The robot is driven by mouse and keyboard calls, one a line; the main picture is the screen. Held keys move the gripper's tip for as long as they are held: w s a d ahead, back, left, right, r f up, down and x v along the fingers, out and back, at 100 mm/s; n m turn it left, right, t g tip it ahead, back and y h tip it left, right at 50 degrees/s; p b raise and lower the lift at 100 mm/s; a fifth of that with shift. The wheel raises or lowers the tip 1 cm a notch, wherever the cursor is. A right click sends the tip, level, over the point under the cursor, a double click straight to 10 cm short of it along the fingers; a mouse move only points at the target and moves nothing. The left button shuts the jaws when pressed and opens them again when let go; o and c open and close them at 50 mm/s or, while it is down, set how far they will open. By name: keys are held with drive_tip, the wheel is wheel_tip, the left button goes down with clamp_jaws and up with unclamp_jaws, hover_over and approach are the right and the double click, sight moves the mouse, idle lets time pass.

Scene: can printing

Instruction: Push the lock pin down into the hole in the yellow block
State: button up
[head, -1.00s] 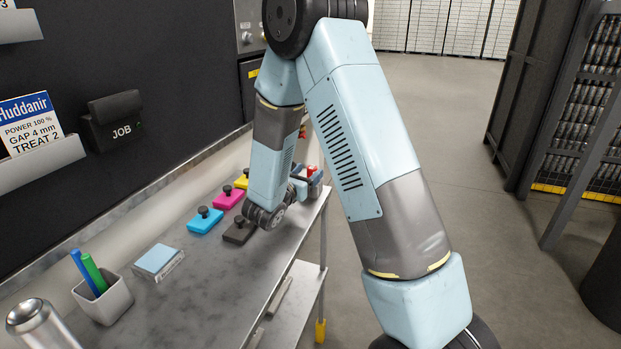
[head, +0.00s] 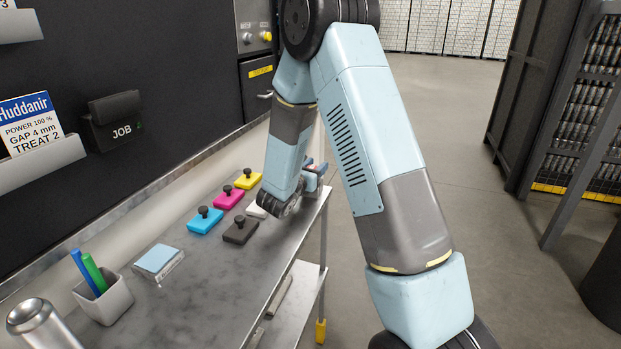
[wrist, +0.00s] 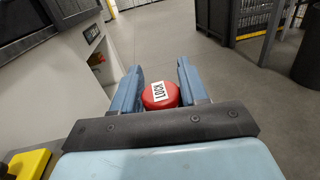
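The lock pin (wrist: 160,94) shows in the wrist view as a round red head with a white LOCK label. It sits between the two blue fingers of my gripper (wrist: 160,78), very close to both. Whether they touch it is unclear. In the head view my gripper (head: 316,176) is over the right edge of the bench, past the coloured blocks. The pin's shaft and any hole below it are hidden. A yellow block (head: 247,179) with a black knob lies on the bench to the left of my gripper. Its corner shows at lower left in the wrist view (wrist: 30,164).
Magenta (head: 228,200), cyan (head: 206,224) and black (head: 241,233) knobbed blocks lie near my wrist, with a white piece (head: 256,210) beside it. A pen cup (head: 105,302) and a can (head: 38,325) stand at the front left. The dark machine wall borders the bench.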

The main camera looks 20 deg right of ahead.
drive_tip(key=c, duration=0.6)
drive_tip(key=shift+c, duration=0.2)
